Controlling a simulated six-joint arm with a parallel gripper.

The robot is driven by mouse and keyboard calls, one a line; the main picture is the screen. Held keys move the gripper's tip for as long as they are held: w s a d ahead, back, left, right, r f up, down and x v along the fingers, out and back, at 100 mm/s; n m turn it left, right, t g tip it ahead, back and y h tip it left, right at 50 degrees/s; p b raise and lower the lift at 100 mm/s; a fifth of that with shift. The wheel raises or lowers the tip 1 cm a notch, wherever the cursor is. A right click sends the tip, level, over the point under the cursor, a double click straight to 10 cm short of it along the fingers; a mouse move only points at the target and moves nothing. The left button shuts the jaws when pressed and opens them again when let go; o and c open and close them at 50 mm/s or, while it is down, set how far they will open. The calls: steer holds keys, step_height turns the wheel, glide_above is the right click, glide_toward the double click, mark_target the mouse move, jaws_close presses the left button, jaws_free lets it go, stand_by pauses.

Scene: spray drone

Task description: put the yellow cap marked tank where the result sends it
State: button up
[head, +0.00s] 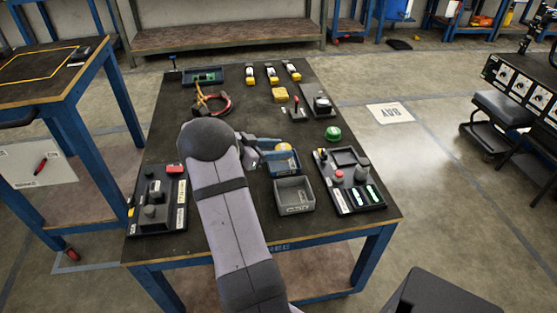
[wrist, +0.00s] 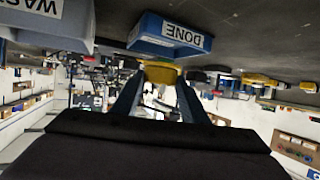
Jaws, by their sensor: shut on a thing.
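My gripper (wrist: 160,80) is shut on a yellow cap (wrist: 160,72), held between its fingertips. In the head view my gripper (head: 278,148) is over the far edge of a small blue bin (head: 284,168), with a bit of yellow at its tips. The wrist view shows the blue bin (wrist: 165,38) labelled DONE close to the cap. A grey bin (wrist: 50,22), its label partly cut off, is beside it; in the head view the grey bin (head: 294,196) is in front of the blue one. Any marking on the cap is not readable.
A dark tray with knobs (head: 350,180) is right of the bins. Yellow-and-white items (head: 271,75), a green round part (head: 332,133) and a cable bundle (head: 212,100) lie farther back.

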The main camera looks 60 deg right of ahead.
steer(key=shift+f+b, duration=0.35)
steer(key=shift+f, duration=1.6)
steer(key=shift+f, duration=0.1)
steer(key=o, duration=0.9)
steer(key=shift+c, duration=0.2)
steer(key=shift+w+a+r, duration=0.1)
steer(key=shift+a+r, duration=0.15)
steer(key=p+v, duration=0.1)
steer(key=v, duration=1)
steer(key=shift+a, duration=0.2)
